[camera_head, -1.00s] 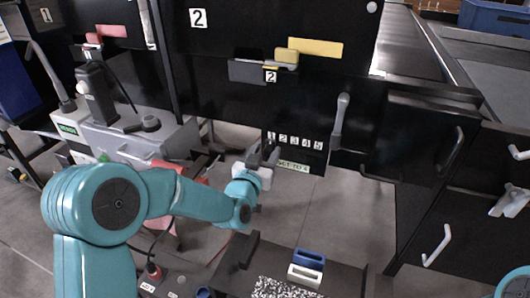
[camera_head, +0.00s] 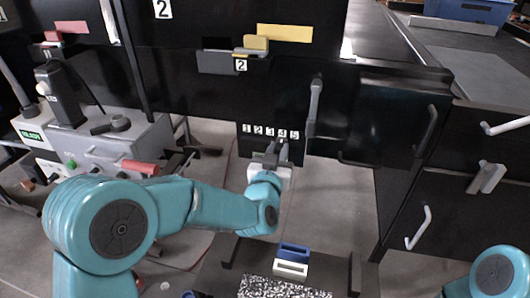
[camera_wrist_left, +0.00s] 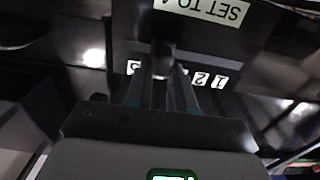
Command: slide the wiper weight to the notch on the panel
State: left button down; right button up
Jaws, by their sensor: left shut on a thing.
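The black panel (camera_head: 248,147) carries a row of white number tags, 1 to 5. My left gripper (camera_head: 277,155) is in front of it, just below tags 3 and 4. In the left wrist view its fingers (camera_wrist_left: 162,92) are shut on a small dark grey knob, which I take as the wiper weight (camera_wrist_left: 162,55). The tags look upside down there; 1 and 2 show to the right of the fingers, and one tag to the left. Tag 4 seems hidden behind the knob. A label, "SET TO 4" (camera_wrist_left: 203,9), shows above. The notch cannot be made out.
A grey lever handle (camera_head: 315,105) hangs right of the number row. A grey box with a red handle (camera_head: 140,167) stands at left. A tray (camera_head: 322,268) with blue and white blocks is below my arm. Black drawers (camera_head: 440,205) stand at right.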

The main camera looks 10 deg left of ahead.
pick_arm(q)
jog(key=shift+r, duration=0.1)
jog(key=c, duration=1)
grip_release()
jog(key=shift+o, duration=0.2)
jog(key=shift+s, duration=0.25)
jog(key=s+b, duration=0.1)
jog(key=s, duration=1.4)
jog(key=shift+s+a+b, duration=0.3)
jog(key=shift+s+b, duration=0.1)
